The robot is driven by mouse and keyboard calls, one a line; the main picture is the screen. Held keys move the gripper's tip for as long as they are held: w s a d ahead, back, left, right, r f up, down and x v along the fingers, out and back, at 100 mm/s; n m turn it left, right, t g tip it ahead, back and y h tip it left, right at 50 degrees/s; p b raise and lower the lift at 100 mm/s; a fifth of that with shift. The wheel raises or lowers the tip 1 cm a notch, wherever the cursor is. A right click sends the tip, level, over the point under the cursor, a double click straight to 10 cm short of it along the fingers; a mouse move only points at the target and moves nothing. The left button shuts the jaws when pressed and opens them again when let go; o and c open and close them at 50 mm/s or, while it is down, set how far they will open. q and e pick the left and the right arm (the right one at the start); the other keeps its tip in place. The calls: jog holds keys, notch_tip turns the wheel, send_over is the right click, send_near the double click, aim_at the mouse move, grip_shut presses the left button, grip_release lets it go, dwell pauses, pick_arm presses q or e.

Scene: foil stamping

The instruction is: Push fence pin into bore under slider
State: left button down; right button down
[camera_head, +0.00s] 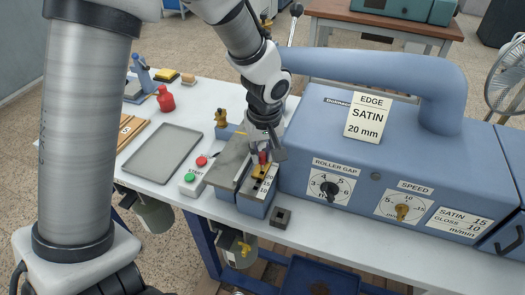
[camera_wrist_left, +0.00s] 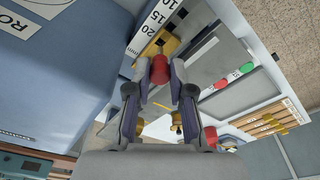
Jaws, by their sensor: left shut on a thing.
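My left gripper (camera_head: 265,146) points down over the feed block at the left end of the blue machine. In the left wrist view its fingers (camera_wrist_left: 161,72) are shut on the red head of the fence pin (camera_wrist_left: 160,68). A bit of that red head shows in the head view (camera_head: 262,157). The brass slider (camera_head: 261,171) sits by the number scale, just beyond the pin head in the left wrist view (camera_wrist_left: 155,44). A short metal shank shows between red head and slider. The bore is hidden, so I cannot tell how deep the pin sits. My right gripper is not in view.
The scale plate (camera_head: 267,183) lies beside the slider. A start/stop box (camera_head: 194,178), a grey tray (camera_head: 162,152) and a red bottle (camera_head: 165,98) stand to the left. A small dark block (camera_head: 281,217) lies near the front edge. The blue machine (camera_head: 330,115) blocks the right.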

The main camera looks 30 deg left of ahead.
aim_at(263, 157)
pick_arm(q)
jog(key=shift+f+b, duration=1.55)
jog(key=shift+f, duration=0.3)
jog(key=c, duration=0.9)
grip_release()
jog(key=shift+c, duration=0.2)
jog(key=shift+r, duration=0.15)
notch_tip(263, 157, up, 12)
jog(key=s+d, duration=0.1)
jog(key=shift+f, duration=0.2)
jog(key=shift+d, duration=0.1)
